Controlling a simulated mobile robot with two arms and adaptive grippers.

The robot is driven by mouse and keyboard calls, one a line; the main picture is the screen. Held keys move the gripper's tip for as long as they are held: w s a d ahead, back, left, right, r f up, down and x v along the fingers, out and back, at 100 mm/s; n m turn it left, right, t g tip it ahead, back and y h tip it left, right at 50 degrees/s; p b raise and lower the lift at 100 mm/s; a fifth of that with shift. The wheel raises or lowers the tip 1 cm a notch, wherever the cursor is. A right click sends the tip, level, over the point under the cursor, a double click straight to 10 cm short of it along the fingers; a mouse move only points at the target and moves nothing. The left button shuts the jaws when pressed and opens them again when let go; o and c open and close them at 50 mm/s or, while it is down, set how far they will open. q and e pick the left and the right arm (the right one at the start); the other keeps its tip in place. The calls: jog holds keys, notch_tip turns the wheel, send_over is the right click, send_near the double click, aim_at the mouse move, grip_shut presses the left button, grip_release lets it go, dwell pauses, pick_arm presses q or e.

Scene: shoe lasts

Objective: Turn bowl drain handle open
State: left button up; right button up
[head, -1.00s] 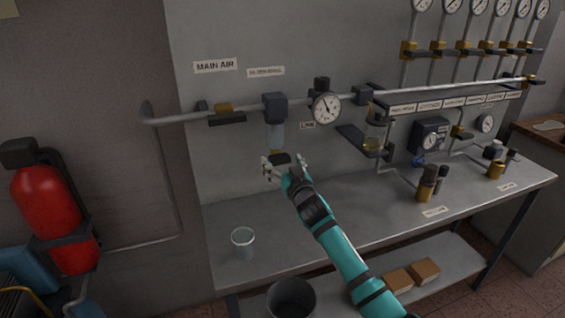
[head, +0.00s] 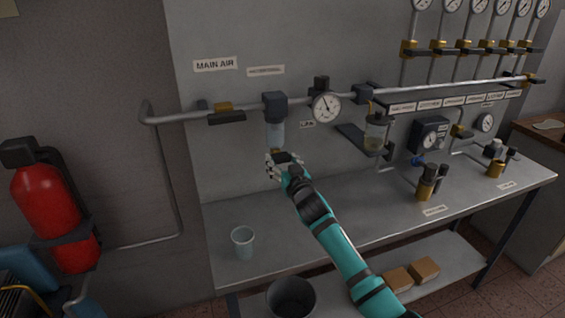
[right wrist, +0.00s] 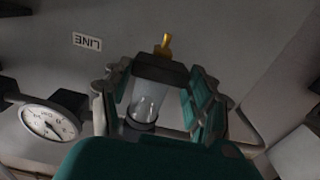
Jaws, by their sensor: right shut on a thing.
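A clear filter bowl (head: 276,134) hangs under a dark filter head (head: 275,106) on the main air pipe. Below the bowl is a brass drain fitting (head: 275,151) with a dark drain handle (head: 287,157). My right gripper (head: 279,162) is at this handle, its fingers shut on it and partly hiding it in the head view. In the right wrist view the dark handle (right wrist: 160,68) lies between the finger pads, with the clear bowl (right wrist: 150,100) beside it and a brass piece (right wrist: 165,43). My left gripper is not in view.
A pressure gauge (head: 326,107) sits on the pipe just right of the bowl. A brass valve with a dark lever (head: 226,117) is to the left. A clear cup (head: 243,242) stands on the bench (head: 330,225) below. A grey bin (head: 291,298) is in front.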

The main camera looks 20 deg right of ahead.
jog(key=n, duration=0.4)
jog(key=shift+a+n+p, duration=0.1)
jog(key=shift+n+p, duration=0.2)
jog(key=shift+n, duration=0.1)
jog(key=n, duration=0.4)
jog(key=shift+a+n, duration=0.1)
jog(key=shift+n, duration=0.2)
jog(key=n+p, duration=0.1)
jog(key=n, duration=0.3)
jog(key=shift+f, duration=0.15)
jog(key=shift+f+n, duration=0.1)
jog(key=shift+n, duration=2)
jog(key=o, duration=1.2)
